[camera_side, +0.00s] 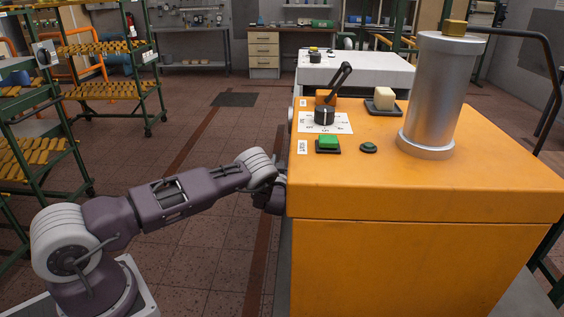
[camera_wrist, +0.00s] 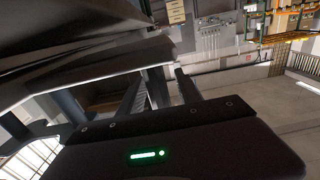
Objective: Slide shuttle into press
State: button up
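The press appears to be the large orange machine (camera_side: 420,255) in the side view, with a silver cylinder (camera_side: 433,100) upright on its top. My gripper (camera_side: 276,198) is at the press's left edge in the side view, partly hidden, so its fingers do not show there. In the wrist view, the dark gripper body with a green light fills the bottom, and grey finger-like bars (camera_wrist: 172,88) reach up from it. A large dark shape with a pale edge (camera_wrist: 85,70) lies close by at upper left. I cannot tell whether it is the shuttle, or whether my gripper touches it.
On the press top are a black lever (camera_side: 341,80), a black knob (camera_side: 324,115), a green button (camera_side: 328,143) and a pale block (camera_side: 384,98). Green racks with yellow lasts (camera_side: 107,90) stand at left. The floor between racks and press is open.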

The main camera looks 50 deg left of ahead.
notch_tip(320, 180, up, 10)
dwell(0.3)
jog(key=f+g+h, duration=0.1)
jog(key=g+h, duration=0.1)
jog(key=a+f+g+h, duration=0.1)
jog(key=f+g, duration=0.1)
jog(key=a+f+g+h, duration=0.1)
jog(key=f+g+h, duration=0.1)
jog(key=shift+n+g+h, duration=0.3)
jog(key=shift+n+g, duration=0.1)
jog(key=s+d+g+h, duration=0.2)
jog(key=d, duration=0.1)
jog(key=s+d+h, duration=0.1)
jog(key=d+h, duration=0.1)
jog(key=shift+r+m+g, duration=0.1)
jog(key=shift+m+g, duration=0.3)
jog(key=x, duration=0.7)
jog(key=shift+s+d, duration=0.1)
jog(key=shift+d, duration=0.05)
grip_shut()
